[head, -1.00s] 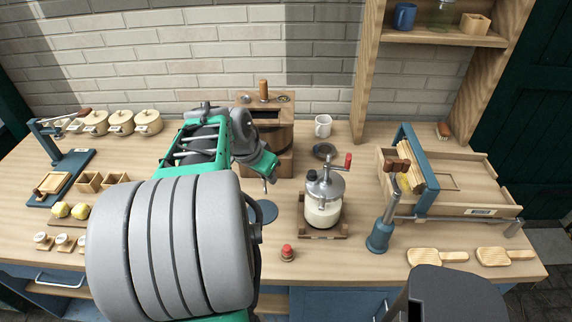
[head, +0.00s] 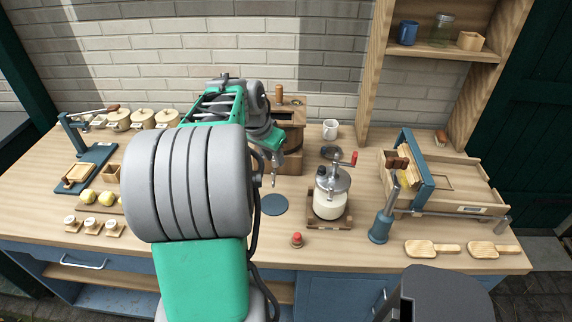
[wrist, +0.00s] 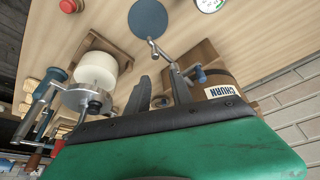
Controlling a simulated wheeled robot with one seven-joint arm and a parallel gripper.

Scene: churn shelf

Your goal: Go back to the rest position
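My gripper (wrist: 159,82) shows in the wrist view with its two dark fingers apart and nothing seen between them. In the head view my green and grey arm reaches over the counter's middle, and its end is in front of the wooden churn (head: 292,112); the fingers are hard to make out there. The churn, with its "CHURN" label, also shows in the wrist view (wrist: 222,92), right of the fingers. A metal crank is close to the fingers in that view; I cannot tell whether they touch.
A glass jar with a red-handled crank lid (head: 330,195) stands right of my arm. Lidded pots (head: 142,118) line the back left. The front middle counter is mostly clear.

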